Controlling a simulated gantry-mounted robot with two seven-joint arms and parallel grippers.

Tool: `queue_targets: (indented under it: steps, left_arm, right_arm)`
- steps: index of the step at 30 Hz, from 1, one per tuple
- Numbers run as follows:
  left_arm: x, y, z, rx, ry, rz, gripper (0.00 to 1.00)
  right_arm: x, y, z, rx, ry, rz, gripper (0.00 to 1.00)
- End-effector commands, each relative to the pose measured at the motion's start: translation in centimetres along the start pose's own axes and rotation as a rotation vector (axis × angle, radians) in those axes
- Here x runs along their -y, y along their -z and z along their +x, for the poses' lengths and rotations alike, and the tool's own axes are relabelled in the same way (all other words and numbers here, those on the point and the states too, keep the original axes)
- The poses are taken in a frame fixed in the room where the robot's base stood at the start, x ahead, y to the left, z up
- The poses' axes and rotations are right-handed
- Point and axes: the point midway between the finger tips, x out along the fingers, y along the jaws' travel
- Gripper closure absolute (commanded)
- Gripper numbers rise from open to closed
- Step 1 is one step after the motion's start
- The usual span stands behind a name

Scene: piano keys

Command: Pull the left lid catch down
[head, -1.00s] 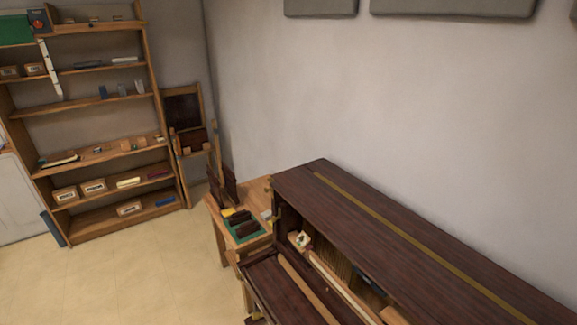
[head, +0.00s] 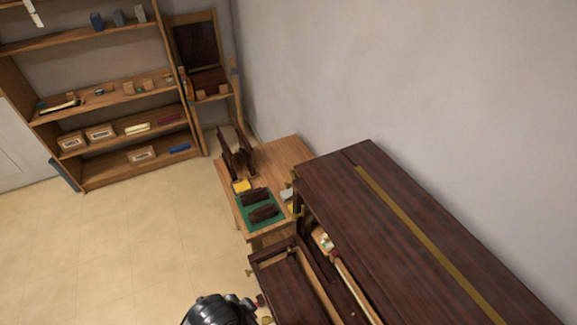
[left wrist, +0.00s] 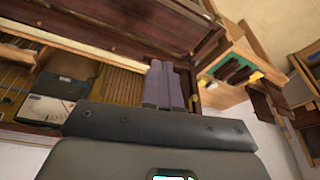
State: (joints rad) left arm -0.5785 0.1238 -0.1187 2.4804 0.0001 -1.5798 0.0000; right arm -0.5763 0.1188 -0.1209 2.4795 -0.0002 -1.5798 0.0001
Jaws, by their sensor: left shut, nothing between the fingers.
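In the head view, small brass fittings show at the left end of the dark brown piano (head: 415,225): one at its upper corner (head: 294,176) and one lower down (head: 301,211). I cannot tell for certain which is the left lid catch. My left gripper (left wrist: 161,67) shows in the left wrist view, its two grey-purple fingers together and empty, over the open inside of the piano near its end wall. In the head view only a black rounded part of my arm shows at the bottom edge. My right gripper is in neither view.
A wooden side table (head: 275,158) stands against the piano's left end, with a green mat (head: 243,213) and dark blocks on it. A wooden shelf unit (head: 100,170) stands at the far left. The floor (head: 130,240) between is clear.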

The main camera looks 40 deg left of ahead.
Motion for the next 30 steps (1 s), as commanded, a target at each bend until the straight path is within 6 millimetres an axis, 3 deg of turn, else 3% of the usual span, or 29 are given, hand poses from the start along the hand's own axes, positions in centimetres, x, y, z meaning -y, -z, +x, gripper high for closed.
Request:
queue_targets:
  steps: [17, 20, 23, 27, 30]
  left_arm:
    - [0.2, 0.5, 0.7, -0.018, 0.01, 0.008, 1.0]
    - [1.7, 2.6, 2.2, -0.086, 0.055, 0.046, 1.0]
    - [4.2, 6.4, 4.4, -0.209, 0.117, 0.108, 1.0]
    - [9.1, 13.7, 6.9, -0.421, 0.171, 0.224, 1.0]
    - [13.1, 18.6, 7.5, -0.543, 0.16, 0.296, 1.0]
  right_arm:
    - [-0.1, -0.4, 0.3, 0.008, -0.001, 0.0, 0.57]
    - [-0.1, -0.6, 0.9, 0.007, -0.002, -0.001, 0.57]
    - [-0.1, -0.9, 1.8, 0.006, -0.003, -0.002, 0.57]
    - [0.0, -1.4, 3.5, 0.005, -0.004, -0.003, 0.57]
    - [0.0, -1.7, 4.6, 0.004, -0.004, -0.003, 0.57]
